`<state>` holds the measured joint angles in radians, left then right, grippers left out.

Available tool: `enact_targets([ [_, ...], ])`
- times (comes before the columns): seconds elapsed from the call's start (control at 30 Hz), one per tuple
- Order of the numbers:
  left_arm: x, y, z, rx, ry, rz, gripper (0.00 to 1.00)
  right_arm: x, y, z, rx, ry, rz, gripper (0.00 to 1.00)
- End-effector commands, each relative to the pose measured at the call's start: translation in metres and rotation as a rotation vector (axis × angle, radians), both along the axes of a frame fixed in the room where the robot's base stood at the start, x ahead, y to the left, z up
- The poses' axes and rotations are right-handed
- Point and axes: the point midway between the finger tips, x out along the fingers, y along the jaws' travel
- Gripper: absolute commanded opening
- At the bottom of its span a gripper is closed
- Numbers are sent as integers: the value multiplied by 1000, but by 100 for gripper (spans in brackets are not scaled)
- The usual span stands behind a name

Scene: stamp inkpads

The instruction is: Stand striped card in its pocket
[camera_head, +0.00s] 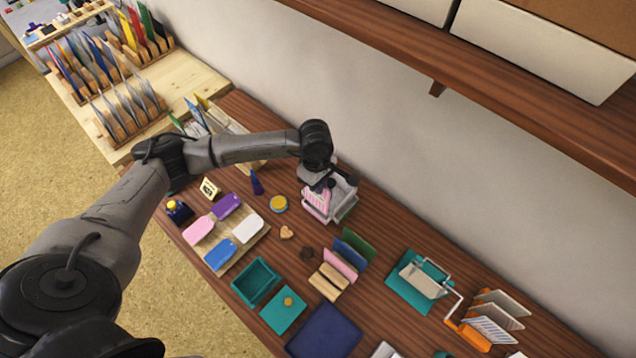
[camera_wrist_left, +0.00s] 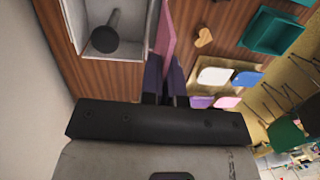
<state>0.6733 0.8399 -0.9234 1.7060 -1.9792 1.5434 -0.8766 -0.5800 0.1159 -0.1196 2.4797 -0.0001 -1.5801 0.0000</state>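A pink striped card (camera_head: 317,201) is upright beneath my left gripper (camera_head: 322,184), at the near side of a grey open box (camera_head: 347,207). In the left wrist view, the two dark fingers (camera_wrist_left: 165,84) are closed on either side of the pink card (camera_wrist_left: 166,38), which runs alongside the box (camera_wrist_left: 112,54). A dark round-ended handle stands in that box. I cannot tell whether the card's lower edge is inside a pocket or beside it. My right gripper is not in view.
A board (camera_head: 262,231) with several coloured tags lies left of the gripper. A wooden holder (camera_head: 328,283) with pink, blue and green cards stands to the right. An orange rack (camera_head: 470,336) holds pale and striped cards. A shelf (camera_head: 440,72) overhangs the back.

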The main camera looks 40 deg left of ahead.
Motion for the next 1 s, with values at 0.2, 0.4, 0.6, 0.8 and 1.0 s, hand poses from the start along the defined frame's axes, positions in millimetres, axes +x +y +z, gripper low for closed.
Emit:
enact_targets([
  [0.2,0,0,-21,0,0,0,0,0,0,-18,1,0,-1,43],
  [0.4,0,0,-35,0,0,0,0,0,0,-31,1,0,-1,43],
  [0.6,0,0,-45,0,0,0,0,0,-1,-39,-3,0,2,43],
  [0.8,0,0,-47,0,0,0,0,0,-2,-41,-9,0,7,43],
  [1.0,0,0,-47,0,0,0,0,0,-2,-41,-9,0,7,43],
])
